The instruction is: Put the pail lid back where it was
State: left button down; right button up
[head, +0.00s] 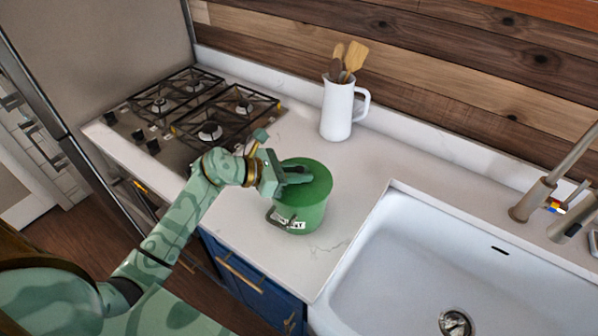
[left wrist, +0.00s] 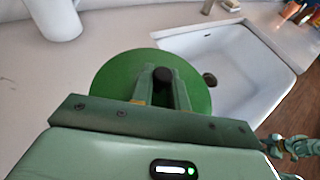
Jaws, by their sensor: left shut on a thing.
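A green pail (head: 300,217) with a label and a handle on its front stands on the white counter between the stove and the sink. Its round green lid (head: 318,181) lies on top of the pail or right at its rim; I cannot tell whether it is fully seated. My left gripper (head: 297,176) reaches over the lid from the left and is shut on the lid's dark knob. In the left wrist view the lid (left wrist: 112,75) spreads around the fingers (left wrist: 162,80), and the knob (left wrist: 162,75) sits between them.
A white pitcher (head: 338,108) with wooden utensils stands behind the pail. A gas stove (head: 195,108) is at the left. A white sink (head: 440,250) with a faucet (head: 545,190) is at the right. The counter (head: 362,170) around the pail is clear.

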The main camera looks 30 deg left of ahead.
pick_arm(q)
jog(key=shift+f, duration=0.3)
jog(key=c, duration=1.3)
grip_release()
jog(key=b+v, duration=0.1)
jog(key=v, duration=1.5)
jog(key=shift+b, duration=0.4)
jog(key=shift+r, duration=0.2)
